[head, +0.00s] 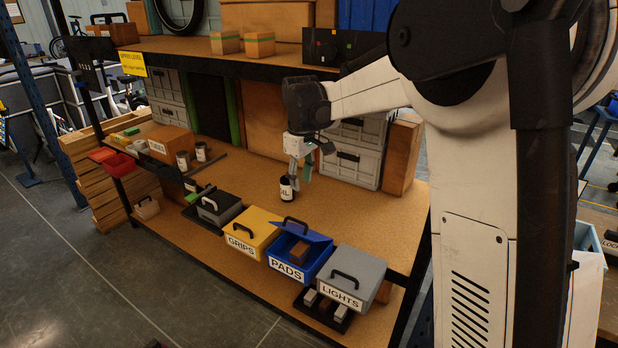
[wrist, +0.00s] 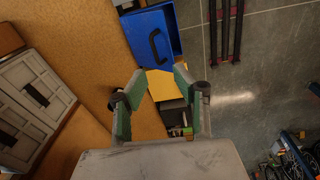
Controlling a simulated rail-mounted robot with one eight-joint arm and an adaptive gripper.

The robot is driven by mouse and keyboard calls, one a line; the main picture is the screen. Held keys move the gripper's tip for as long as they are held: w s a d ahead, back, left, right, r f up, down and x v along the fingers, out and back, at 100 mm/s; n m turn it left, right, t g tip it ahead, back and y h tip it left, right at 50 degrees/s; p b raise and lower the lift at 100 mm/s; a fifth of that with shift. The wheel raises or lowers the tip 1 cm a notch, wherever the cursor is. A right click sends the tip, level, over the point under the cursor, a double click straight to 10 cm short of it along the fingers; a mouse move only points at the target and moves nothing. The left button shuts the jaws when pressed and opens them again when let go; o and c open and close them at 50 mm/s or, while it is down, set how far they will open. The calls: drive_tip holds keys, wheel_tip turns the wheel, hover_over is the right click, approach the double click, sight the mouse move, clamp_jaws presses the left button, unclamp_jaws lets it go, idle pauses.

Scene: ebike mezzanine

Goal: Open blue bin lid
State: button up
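The blue bin (head: 283,268) labelled PADS stands at the shelf's front edge, between the yellow and a grey bin. Its blue lid (head: 314,236) with a black arched handle (head: 294,220) is tilted up, and a brown box (head: 299,252) shows inside. In the wrist view, the blue lid (wrist: 165,22) and its handle (wrist: 155,45) show at the top, beyond my fingertips. My gripper (head: 300,172) is open and empty above the shelf, behind the bins. Its two green-padded fingers are apart in the wrist view (wrist: 159,72).
The yellow GRIPS bin (head: 251,230) and grey LIGHTS bin (head: 358,268) flank the blue bin. Grey crates (head: 352,160) stand behind. The upper shelf (head: 240,57) overhangs at the back. Shelf surface (head: 345,215) right of the bottle is clear.

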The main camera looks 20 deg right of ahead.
sight(297, 232)
drive_tip(key=shift+m+t, duration=0.4)
drive_tip(key=shift+m, duration=0.2)
drive_tip(key=shift+s+d+r, duration=0.1)
drive_tip(key=shift+s+r, duration=0.45)
drive_tip(key=shift+s, duration=0.25)
drive_tip(key=shift+s+d+r, duration=0.1)
drive_tip(key=shift+s+r, duration=0.4)
drive_tip(key=shift+s, duration=0.3)
drive_tip(key=shift+s+d+r, duration=0.1)
drive_tip(key=shift+s+r, duration=0.45)
drive_tip(key=shift+s, duration=0.25)
